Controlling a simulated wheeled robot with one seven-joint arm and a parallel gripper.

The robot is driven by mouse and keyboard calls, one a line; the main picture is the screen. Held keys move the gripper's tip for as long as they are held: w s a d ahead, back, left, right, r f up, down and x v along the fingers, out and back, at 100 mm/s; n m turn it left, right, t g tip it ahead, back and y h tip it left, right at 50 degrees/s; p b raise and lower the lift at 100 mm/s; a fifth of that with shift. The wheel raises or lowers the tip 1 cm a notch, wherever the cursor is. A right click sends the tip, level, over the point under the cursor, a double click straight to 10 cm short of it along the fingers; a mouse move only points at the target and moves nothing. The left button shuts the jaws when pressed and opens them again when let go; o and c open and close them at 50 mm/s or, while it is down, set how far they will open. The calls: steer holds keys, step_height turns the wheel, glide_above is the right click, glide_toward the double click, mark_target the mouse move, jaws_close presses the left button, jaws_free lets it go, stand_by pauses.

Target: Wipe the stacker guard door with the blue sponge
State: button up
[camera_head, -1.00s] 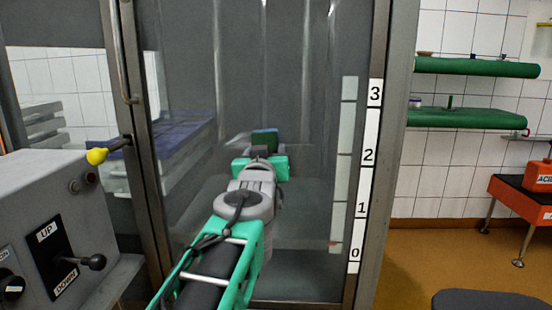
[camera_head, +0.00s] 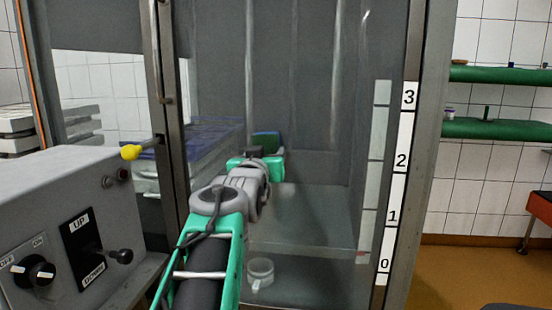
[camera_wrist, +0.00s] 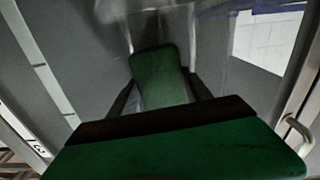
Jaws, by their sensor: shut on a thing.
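The stacker guard door (camera_head: 310,110) is a tall glass panel in a metal frame, filling the middle of the head view. Pale vertical streaks show on or behind its glass. My gripper (camera_head: 262,148) is in front of the door's left half and is shut on the sponge (camera_head: 268,138), which shows a blue edge and a green face. In the wrist view the sponge (camera_wrist: 160,75) is a green block between the dark fingers of my gripper (camera_wrist: 160,103), pointing at the grey glass. I cannot tell whether it touches the glass.
A door handle (camera_head: 157,60) is on the frame. A number scale (camera_head: 395,185) runs up the right side. A white cup (camera_head: 260,272) shows low through the glass. Green shelves (camera_head: 495,129) hang at right.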

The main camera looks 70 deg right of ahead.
mark_target(242, 149)
steer(key=shift+w+a+b, duration=0.25)
steer(key=shift+w, duration=1.45)
steer(key=shift+w+a+b, duration=0.2)
steer(key=shift+w+b, duration=0.05)
steer(key=shift+w, duration=1.45)
steer(key=shift+w+a+f+b, duration=0.15)
steer(key=shift+a+f+b, duration=0.1)
steer(key=shift+a+b, duration=0.2)
steer(key=shift+s+a+r+b, duration=0.15)
steer(key=shift+a+b, duration=0.25)
steer(key=shift+a, duration=0.4)
steer(key=shift+s+a+b, duration=0.3)
steer(key=shift+a+b, duration=0.15)
steer(key=shift+a, duration=0.4)
steer(key=shift+s+a+r+b, duration=0.15)
steer(key=shift+a+b, duration=0.25)
steer(key=shift+a, duration=0.4)
steer(key=a, duration=0.1)
steer(key=a+b, duration=0.1)
steer(key=a, duration=0.1)
steer(key=shift+s, duration=0.3)
